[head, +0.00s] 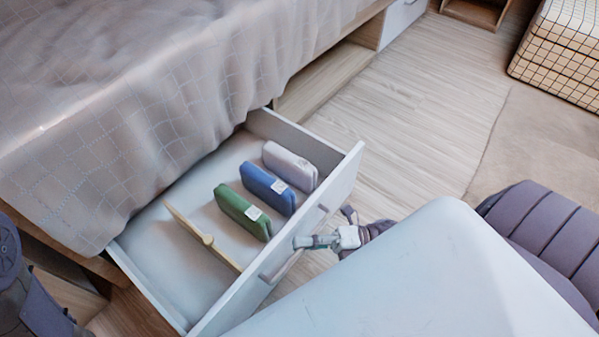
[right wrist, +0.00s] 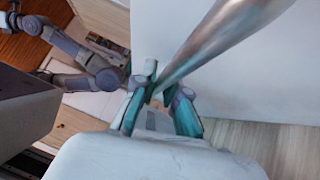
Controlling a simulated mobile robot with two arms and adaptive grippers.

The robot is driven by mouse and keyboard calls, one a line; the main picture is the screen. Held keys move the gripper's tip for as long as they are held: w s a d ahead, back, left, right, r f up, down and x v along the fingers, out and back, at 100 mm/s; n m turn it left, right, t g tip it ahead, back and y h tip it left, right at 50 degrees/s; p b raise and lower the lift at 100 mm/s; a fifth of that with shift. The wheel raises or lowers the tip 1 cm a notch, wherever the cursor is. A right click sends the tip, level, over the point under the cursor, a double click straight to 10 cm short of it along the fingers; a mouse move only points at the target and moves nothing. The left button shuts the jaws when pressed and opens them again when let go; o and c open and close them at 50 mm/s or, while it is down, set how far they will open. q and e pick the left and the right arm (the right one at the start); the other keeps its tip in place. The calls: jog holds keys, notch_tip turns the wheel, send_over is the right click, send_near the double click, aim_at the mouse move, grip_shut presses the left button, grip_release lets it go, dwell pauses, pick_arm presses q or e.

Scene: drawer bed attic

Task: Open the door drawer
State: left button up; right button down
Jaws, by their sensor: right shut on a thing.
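The pale drawer (head: 345,180) is pulled out from under the bed. A bar handle (head: 283,266) runs along the outside of its front. In the right wrist view the metallic handle (right wrist: 215,40) passes between the fingers. My right gripper (head: 325,241) is shut on this handle at the drawer front; it also shows in the right wrist view (right wrist: 158,100). Part of the handle is hidden by the gripper. Part of my left arm shows at the left edge of the head view, but its gripper does not.
Green (head: 243,211), blue (head: 268,188) and lilac (head: 290,166) pouches stand in the drawer beside a thin wooden piece (head: 203,237). A draped bed (head: 150,90) overhangs the drawer's back. A checked block (head: 560,50) stands at the upper right.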

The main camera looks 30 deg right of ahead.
jog(key=shift+d, duration=0.1)
jog(key=c, duration=1.5)
grip_release()
jog(key=shift+s, duration=0.1)
jog(key=v, duration=1.2)
jog(key=shift+r, duration=0.1)
